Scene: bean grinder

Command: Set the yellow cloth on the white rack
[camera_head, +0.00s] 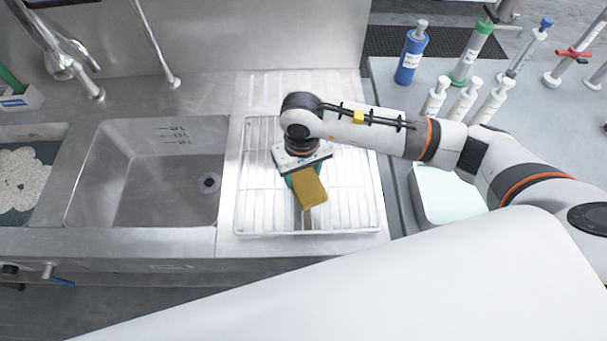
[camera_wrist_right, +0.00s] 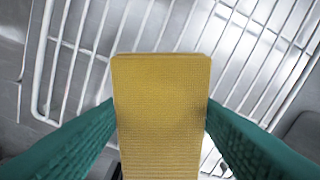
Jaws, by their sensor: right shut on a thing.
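The yellow cloth (camera_head: 311,191) is a folded block with a woven texture. It fills the middle of the right wrist view (camera_wrist_right: 162,110). My right gripper (camera_head: 303,180) is shut on the cloth, with a teal finger on each side of it. The white rack (camera_head: 357,215) is a wire rack on the steel counter right of the sink. The gripper and cloth are over the middle of the rack, whose wires show behind the cloth in the right wrist view (camera_wrist_right: 75,50). I cannot tell whether the cloth touches the wires. My left gripper is not in view.
A steel sink basin (camera_head: 150,185) lies left of the rack, with a faucet (camera_head: 65,60) behind. Right of the rack, a grey table holds a blue bottle (camera_head: 410,55), several white-capped bottles and a pale tray (camera_head: 447,190). Much of the rack is bare.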

